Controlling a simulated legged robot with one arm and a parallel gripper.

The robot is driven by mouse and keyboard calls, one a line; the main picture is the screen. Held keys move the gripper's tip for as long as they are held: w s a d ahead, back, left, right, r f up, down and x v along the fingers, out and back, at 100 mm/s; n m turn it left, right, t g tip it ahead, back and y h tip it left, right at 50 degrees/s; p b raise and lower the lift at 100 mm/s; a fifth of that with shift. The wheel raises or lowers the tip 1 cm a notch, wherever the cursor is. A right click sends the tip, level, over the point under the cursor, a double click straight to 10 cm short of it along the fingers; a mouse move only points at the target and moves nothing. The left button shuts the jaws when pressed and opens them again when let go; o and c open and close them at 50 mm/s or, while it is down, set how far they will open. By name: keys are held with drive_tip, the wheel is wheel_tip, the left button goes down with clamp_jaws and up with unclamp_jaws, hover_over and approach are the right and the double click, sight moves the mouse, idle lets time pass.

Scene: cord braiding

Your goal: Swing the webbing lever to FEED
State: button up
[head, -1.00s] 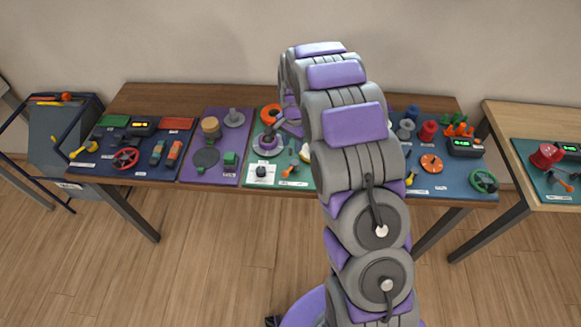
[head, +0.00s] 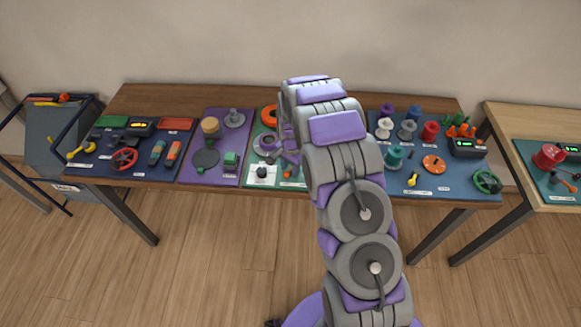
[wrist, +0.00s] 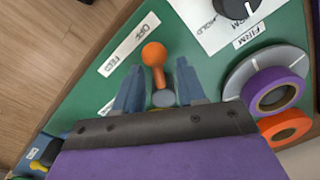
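The webbing lever (wrist: 154,58), with an orange ball knob on a short stem and a grey round pivot, stands on the green board (wrist: 75,99) in the wrist view. A white label reading OFF and FEED (wrist: 128,45) lies beside its knob end. My gripper (wrist: 158,72) is open. Its two blue-grey fingers are apart, one on each side of the lever, with visible gaps. I cannot tell how far above the board the fingertips are. In the head view the lever's orange part (head: 287,172) shows low on the green board, and my arm hides much of that board.
A purple roll (wrist: 272,92) on a grey disc and an orange ring (wrist: 285,129) are right of the fingers. A black dial (wrist: 236,7) is at the top, with HOLD and FIRM labels. Boards with other parts lie on both sides along the table (head: 160,96).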

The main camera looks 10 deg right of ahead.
drive_tip(key=shift+a, duration=0.15)
drive_tip(key=shift+c, duration=0.6)
drive_tip(key=shift+d, duration=0.35)
clamp_jaws()
drive_tip(key=shift+s, duration=0.1)
drive_tip(key=shift+s+d+n+p, duration=0.1)
drive_tip(key=shift+s+n+p, duration=0.1)
drive_tip(key=shift+n+p, duration=0.65)
drive_tip(key=n, duration=0.2)
drive_tip(key=n+p, duration=0.1)
drive_tip(key=shift+s+d+n, duration=0.25)
drive_tip(key=shift+d+n, duration=0.1)
drive_tip(key=shift+d, duration=0.05)
drive_tip(key=n, duration=0.1)
drive_tip(key=d+n+p, duration=0.1)
drive_tip(key=n, duration=0.1)
drive_tip(key=shift+s+n, duration=0.15)
drive_tip(key=shift+n, duration=0.15)
drive_tip(key=shift+d+f+n+g, duration=0.15)
drive_tip(key=shift+d+n, duration=0.1)
drive_tip(key=shift+n, duration=0.65)
drive_tip(key=shift+d+r+n+g, duration=0.1)
drive_tip(key=shift+d+n+g, duration=0.1)
drive_tip(key=shift+n, duration=0.7)
drive_tip(key=shift+f, duration=0.1)
